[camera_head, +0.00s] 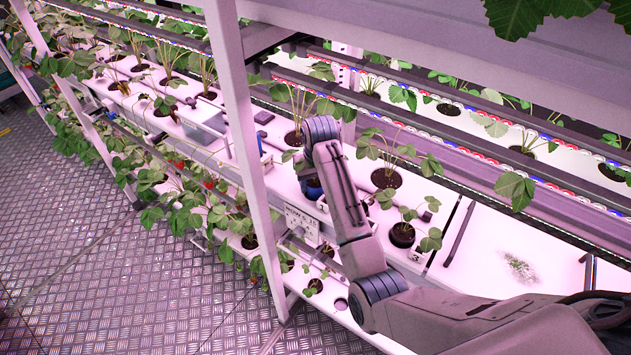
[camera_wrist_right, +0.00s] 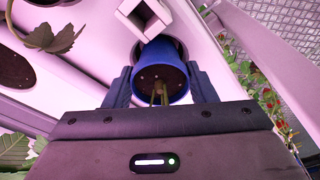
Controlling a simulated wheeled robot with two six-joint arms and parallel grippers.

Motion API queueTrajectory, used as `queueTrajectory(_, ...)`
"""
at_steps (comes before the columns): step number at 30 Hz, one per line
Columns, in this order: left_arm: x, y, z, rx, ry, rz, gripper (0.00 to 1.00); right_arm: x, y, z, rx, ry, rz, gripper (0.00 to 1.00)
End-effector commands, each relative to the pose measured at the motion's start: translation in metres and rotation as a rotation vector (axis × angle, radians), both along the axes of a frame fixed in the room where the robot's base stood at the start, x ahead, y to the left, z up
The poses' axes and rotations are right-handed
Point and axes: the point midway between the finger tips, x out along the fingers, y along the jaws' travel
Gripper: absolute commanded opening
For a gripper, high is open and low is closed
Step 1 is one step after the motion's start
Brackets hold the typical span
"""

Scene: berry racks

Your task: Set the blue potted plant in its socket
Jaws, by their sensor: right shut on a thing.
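The blue potted plant shows in the right wrist view as a blue pot (camera_wrist_right: 160,52) with dark soil and thin stems facing the camera. My right gripper (camera_wrist_right: 162,80) is shut on it, one finger on each side. The pot's far end is at a round opening in the white rack surface; I cannot tell how deep it sits there. In the head view, a bit of the blue pot (camera_head: 312,188) shows below my right wrist, and the fingers are mostly hidden by the arm. My left gripper is not in view.
Neighbouring strawberry plants (camera_head: 386,178) sit in dark round holes along the white gutter. A rack upright (camera_head: 240,130) stands left of my arm. A white tray (camera_head: 203,122) sits further along; a metal floor (camera_head: 80,260) lies left.

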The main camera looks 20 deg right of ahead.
Motion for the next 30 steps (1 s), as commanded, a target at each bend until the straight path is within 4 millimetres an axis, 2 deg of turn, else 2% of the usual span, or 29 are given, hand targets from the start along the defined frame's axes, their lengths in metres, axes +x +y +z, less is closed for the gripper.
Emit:
queueTrajectory(13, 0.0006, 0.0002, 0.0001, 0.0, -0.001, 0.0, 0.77, 0.0, -0.0001, -0.0089, 0.0, 0.0, 0.0, 0.27)
queueTrajectory(14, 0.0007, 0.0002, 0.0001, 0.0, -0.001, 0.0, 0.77, 0.0002, -0.0001, -0.0091, 0.0, 0.0, 0.0, 0.53)
queueTrajectory(17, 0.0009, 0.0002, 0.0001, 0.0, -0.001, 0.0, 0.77, 0.0001, -0.0001, -0.0088, 0.0, 0.0, 0.0, 0.73)
queueTrajectory(18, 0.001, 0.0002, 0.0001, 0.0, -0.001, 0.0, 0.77, 0.0001, -0.0001, -0.0088, 0.0, 0.0, 0.0, 0.77)
queueTrajectory(26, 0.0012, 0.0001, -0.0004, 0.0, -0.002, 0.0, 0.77, 0.0, -0.0001, -0.0086, 0.0, 0.0, 0.0, 0.77)
queueTrajectory(30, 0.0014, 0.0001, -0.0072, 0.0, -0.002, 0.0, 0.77, -0.0007, 0.0001, 0.0006, 0.0, -0.003, 0.0, 0.77)
